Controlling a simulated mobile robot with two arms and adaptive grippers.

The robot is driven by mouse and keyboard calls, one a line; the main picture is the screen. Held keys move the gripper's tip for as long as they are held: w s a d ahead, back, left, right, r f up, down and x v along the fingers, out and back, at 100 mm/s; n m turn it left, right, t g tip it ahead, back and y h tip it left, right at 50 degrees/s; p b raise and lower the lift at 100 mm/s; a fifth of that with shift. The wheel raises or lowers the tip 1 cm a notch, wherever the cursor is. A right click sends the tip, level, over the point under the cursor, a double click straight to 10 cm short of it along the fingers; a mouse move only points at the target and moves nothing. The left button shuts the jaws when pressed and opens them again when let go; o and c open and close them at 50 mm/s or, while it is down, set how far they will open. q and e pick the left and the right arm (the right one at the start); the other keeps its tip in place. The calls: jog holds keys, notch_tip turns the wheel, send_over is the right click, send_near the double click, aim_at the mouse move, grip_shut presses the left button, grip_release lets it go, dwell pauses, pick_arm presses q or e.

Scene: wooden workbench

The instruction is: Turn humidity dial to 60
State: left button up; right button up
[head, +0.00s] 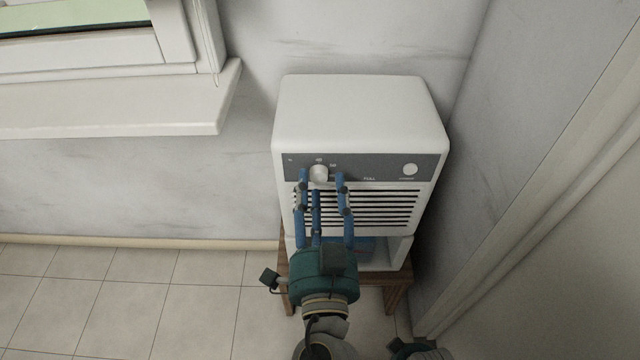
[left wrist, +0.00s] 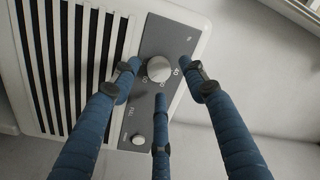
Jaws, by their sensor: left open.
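The humidity dial (head: 319,174) is a round white knob on the dark grey panel of a white dehumidifier (head: 360,115). My left gripper (head: 322,178) has blue fingers and is open in front of the panel, with fingertips on either side of the dial. In the left wrist view the dial (left wrist: 160,69) sits between the open fingers (left wrist: 158,78). Small numbers, partly hidden by the fingers, lie around it; a 40 seems readable. I cannot tell whether any fingertip touches the dial. My right gripper is not clearly seen.
A small round white button (head: 410,169) sits at the panel's right end. Dark vent slats (head: 385,208) lie below the panel. The unit stands on a wooden stool (head: 396,292) in a corner, with a window sill (head: 120,115) to the left and a wall close on the right.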

pick_arm(q)
jog(key=s, duration=1.1)
jog(key=shift+d+f, duration=0.15)
jog(key=shift+f, duration=0.1)
